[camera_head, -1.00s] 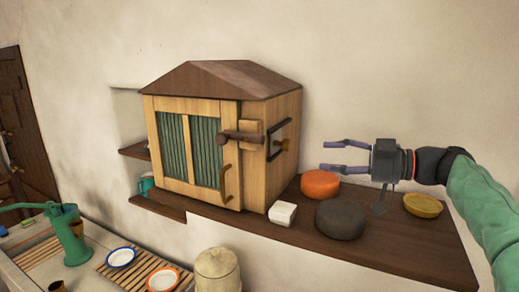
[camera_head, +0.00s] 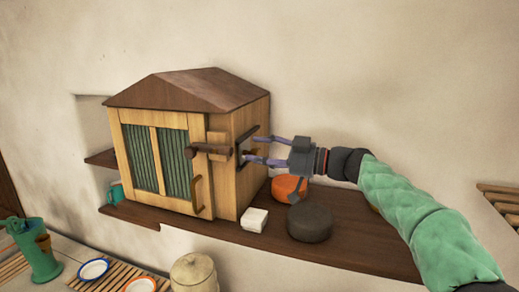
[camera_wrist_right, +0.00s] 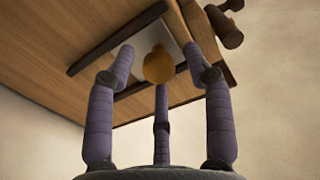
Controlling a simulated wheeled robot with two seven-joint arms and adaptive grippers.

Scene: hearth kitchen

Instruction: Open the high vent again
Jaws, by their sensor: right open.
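A wooden cabinet (camera_head: 222,195) with a brown pitched roof stands on the dark shelf. The vent (camera_head: 255,133) is a dark-framed opening high on its right side wall; my fingers partly cover it. In the right wrist view a pale panel (camera_wrist_right: 135,84) sits inside the dark frame, with a round wooden knob (camera_wrist_right: 158,66) on it. My right gripper (camera_head: 250,150) is open at the vent. Its fingers spread around the knob in the right wrist view (camera_wrist_right: 158,82); I cannot tell whether they touch it. My left gripper is out of view.
A wooden bar latch (camera_head: 210,150) sticks out at the cabinet's front corner. A white block (camera_head: 254,220), an orange round (camera_head: 290,188) and a dark round (camera_head: 310,223) lie on the shelf (camera_head: 365,240) below my arm. Wall space above is clear.

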